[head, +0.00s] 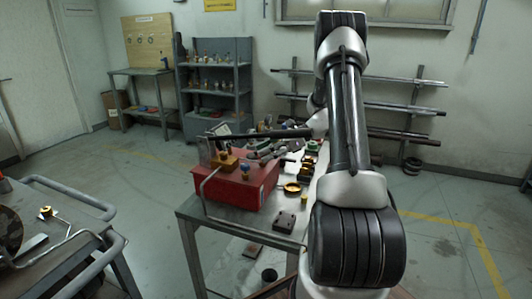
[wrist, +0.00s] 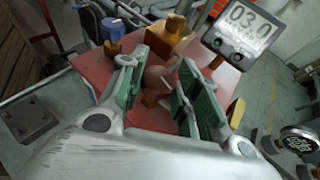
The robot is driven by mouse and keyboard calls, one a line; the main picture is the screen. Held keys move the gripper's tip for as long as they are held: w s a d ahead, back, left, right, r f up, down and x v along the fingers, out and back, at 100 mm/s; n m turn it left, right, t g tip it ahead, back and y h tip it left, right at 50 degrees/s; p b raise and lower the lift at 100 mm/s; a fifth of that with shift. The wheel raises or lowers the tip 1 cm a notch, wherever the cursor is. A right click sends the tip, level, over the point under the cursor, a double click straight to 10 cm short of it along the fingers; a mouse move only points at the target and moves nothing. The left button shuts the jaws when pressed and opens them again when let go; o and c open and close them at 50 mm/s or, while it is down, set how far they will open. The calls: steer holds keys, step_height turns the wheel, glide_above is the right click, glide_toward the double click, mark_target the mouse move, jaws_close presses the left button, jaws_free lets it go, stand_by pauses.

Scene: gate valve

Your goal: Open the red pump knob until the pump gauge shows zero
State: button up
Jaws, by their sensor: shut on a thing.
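The red pump box (head: 238,188) stands on the metal bench, and its red top (wrist: 150,118) fills the middle of the wrist view. My gripper (wrist: 164,72) is over it, its green-padded fingers on either side of a small dull-red knob (wrist: 157,80) on a brass fitting. The fingers are shut on the knob; its exact contact is partly hidden. The digital pump gauge (wrist: 244,28) behind it seems to read 03.0. In the head view my gripper (head: 266,154) is small and dark above the box, and the red knob cannot be made out.
A blue knob (wrist: 113,29) stands left of my gripper, beside a brass block (wrist: 172,30). A round gauge (wrist: 300,139) is at the lower right. In the head view, brass parts (head: 292,188) lie right of the box, and a dark bar (head: 262,134) crosses above it.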

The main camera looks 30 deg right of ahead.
steer(key=shift+w+n+g+y, duration=0.2)
steer(key=shift+n+g+y, duration=0.2)
steer(key=shift+n+g, duration=1.1)
steer(key=o, duration=1)
steer(key=v, duration=1.2)
steer(key=shift+w, duration=0.15)
steer(key=shift+d, duration=0.1)
